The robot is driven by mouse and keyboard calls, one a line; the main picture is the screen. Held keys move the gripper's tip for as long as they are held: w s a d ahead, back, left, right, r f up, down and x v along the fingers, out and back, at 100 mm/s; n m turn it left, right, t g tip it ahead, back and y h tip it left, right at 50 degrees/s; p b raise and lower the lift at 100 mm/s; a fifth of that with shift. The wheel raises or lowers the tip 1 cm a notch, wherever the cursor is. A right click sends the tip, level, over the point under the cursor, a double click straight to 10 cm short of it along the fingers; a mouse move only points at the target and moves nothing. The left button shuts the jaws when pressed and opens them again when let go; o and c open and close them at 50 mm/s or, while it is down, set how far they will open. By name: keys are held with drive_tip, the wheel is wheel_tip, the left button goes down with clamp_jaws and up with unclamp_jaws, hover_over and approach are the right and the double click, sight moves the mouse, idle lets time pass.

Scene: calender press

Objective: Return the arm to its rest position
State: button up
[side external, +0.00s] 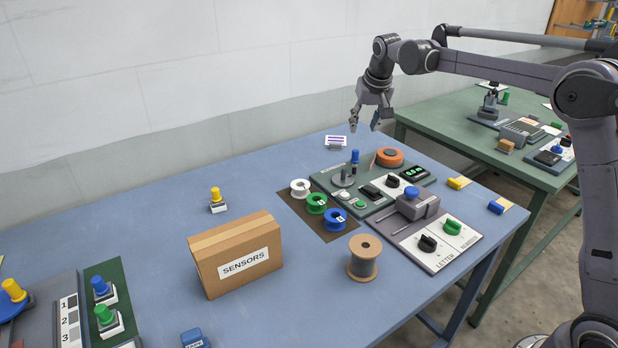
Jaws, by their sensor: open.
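My gripper (364,124) is open and empty, hanging in the air above the back of the blue table (130,235). Its fingers point down, with clear space between them and the table. It is above and slightly to the right of a small white card holder with a purple stripe (336,142). My arm reaches in from the right side of the picture.
A grey press unit (411,208) with black and green knobs stands at the right front. Several spools (316,203) sit on a brown mat; a larger wire spool (364,257) stands nearby. A cardboard box (235,254) stands mid-table. A green table (455,135) is behind. The back left is mostly clear.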

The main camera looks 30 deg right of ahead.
drive_tip(key=s+a+n+t+y, duration=0.15)
drive_tip(key=s+a, duration=0.35)
drive_tip(key=s, duration=0.7)
drive_tip(key=s+a+n+t, duration=0.15)
drive_tip(key=s+a, duration=0.25)
drive_tip(key=s, duration=0.7)
drive_tip(key=s+a+f+n, duration=0.1)
drive_tip(key=s+a+f, duration=0.1)
drive_tip(key=s+f, duration=0.4)
drive_tip(key=s, duration=0.3)
drive_tip(key=shift+a+n, duration=0.3)
drive_tip(key=shift+n, duration=0.1)
drive_tip(key=shift+o, duration=0.3)
drive_tip(key=shift+w, duration=0.1)
